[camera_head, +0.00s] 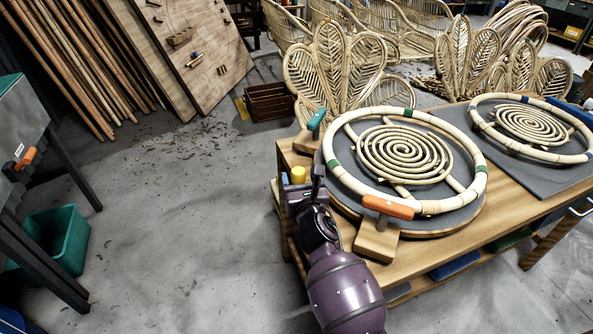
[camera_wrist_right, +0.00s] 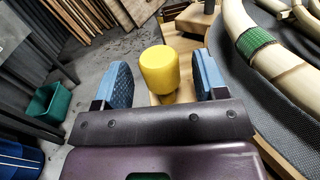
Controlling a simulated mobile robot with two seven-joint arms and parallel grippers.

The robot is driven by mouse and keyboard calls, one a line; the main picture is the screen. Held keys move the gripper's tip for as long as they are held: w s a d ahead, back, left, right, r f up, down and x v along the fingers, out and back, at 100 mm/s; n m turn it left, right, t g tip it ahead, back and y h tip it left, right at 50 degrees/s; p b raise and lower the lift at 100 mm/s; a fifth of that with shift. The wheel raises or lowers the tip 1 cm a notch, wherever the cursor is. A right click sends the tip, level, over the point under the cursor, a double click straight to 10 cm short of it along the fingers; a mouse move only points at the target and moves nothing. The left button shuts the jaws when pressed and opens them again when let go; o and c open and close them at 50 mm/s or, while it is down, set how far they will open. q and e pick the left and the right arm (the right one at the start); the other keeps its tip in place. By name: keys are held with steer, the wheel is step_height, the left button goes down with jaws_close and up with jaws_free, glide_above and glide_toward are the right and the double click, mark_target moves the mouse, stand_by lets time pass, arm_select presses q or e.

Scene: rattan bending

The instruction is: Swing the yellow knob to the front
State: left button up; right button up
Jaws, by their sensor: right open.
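The yellow knob (camera_head: 298,174) stands at the left edge of the wooden workbench, beside the round rattan frame. In the right wrist view the yellow knob (camera_wrist_right: 160,72) is upright between the two blue finger pads. My right gripper (camera_head: 300,181) is open, with one finger on each side of the knob; a gap shows on both sides in the right wrist view (camera_wrist_right: 162,84). Part of the knob's lower end is hidden behind the gripper in the head view. My left gripper is not in view.
A rattan ring (camera_head: 480,180) with a spiral centre lies on a round board right of the knob. An orange-handled clamp (camera_head: 388,207) and a teal-handled clamp (camera_head: 316,119) stand by it. A second ring (camera_head: 472,112) lies further right. Open floor (camera_head: 180,220) is at left.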

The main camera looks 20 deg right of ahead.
mark_target(297, 170)
steer(key=shift+w+d+f, duration=0.1)
steer(key=shift+w, duration=0.95)
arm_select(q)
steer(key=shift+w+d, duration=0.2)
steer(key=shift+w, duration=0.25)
arm_select(e)
steer(key=shift+w+d, duration=0.15)
steer(key=shift+w, duration=0.5)
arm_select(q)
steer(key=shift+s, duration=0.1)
